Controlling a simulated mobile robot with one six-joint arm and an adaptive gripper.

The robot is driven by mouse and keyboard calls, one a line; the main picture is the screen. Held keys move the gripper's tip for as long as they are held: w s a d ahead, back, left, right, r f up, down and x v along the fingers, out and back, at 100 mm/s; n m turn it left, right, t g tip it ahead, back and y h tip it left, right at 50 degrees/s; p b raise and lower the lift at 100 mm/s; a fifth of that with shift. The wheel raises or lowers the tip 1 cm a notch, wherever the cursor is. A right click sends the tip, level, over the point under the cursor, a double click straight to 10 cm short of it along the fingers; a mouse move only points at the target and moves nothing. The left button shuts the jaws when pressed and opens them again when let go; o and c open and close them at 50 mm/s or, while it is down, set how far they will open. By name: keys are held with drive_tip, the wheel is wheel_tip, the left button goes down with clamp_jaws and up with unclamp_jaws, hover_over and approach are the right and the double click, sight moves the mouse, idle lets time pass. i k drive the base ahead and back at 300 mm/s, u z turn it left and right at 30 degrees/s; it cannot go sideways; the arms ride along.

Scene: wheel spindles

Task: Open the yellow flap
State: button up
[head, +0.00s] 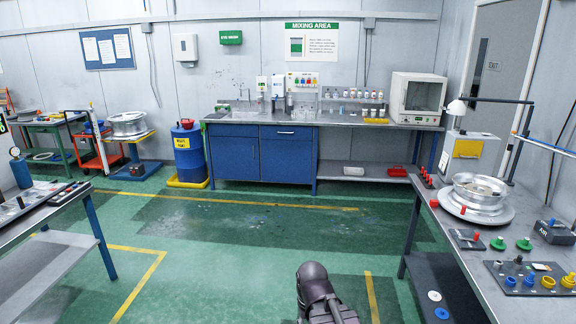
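The yellow flap (467,148) is on the front of a pale grey box-shaped unit (487,153) that stands on the right workbench, towards its far end. The flap looks closed, flat against the unit's front. A dark part of my arm rises from the bottom edge, a little right of the middle, over the green floor. It is well apart from the flap, to its left and nearer. No fingertips of my gripper show.
The right workbench (459,261) also bears a metal wheel (480,190) on a round base, just in front of the unit. Coloured knobs and a dark block (554,231) sit nearer. A lamp head (456,107) hangs beside the unit. The middle floor (240,235) is clear.

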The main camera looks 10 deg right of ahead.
sight(463, 149)
drive_tip(key=z, duration=0.2)
drive_tip(key=i, duration=1.55)
drive_tip(key=z, duration=0.95)
drive_tip(key=i, duration=1.25)
drive_tip(key=z, duration=0.55)
